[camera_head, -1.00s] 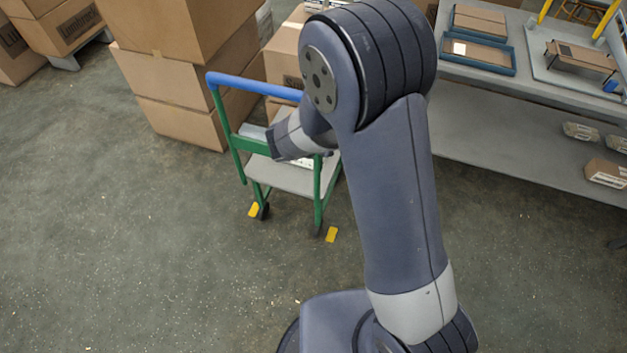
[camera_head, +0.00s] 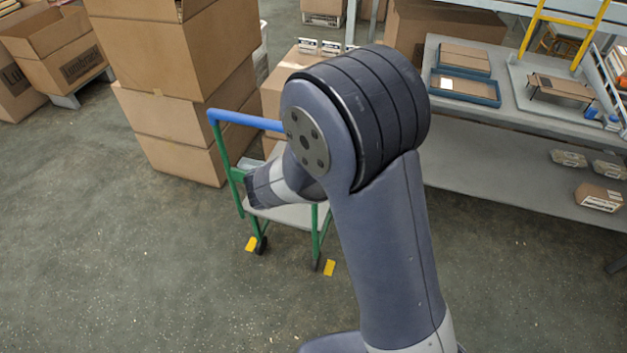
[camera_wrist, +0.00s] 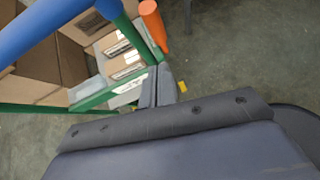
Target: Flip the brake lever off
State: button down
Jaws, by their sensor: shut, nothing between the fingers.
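A cart with a green frame (camera_head: 318,240) and a blue push bar (camera_head: 240,119) stands ahead of my arm. In the wrist view the blue bar (camera_wrist: 48,22) crosses the upper left. An orange lever (camera_wrist: 153,24) sticks up beside the cart's green post. It looks like the brake lever, and I cannot make it out in the head view. My gripper (camera_wrist: 161,72) is shut and empty, its fingertips just below the lever's lower end. I cannot tell whether they touch the lever or the frame. My arm hides part of the cart in the head view.
Stacked cardboard boxes (camera_head: 185,110) stand behind and left of the cart. A grey shelf bench (camera_head: 500,170) with trays and small boxes is at the right. The floor at front left is clear.

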jog(key=v, duration=0.6)
jog(key=shift+r+p, duration=0.3)
jog(key=shift+r, duration=0.2)
jog(key=shift+w+d+f, duration=0.1)
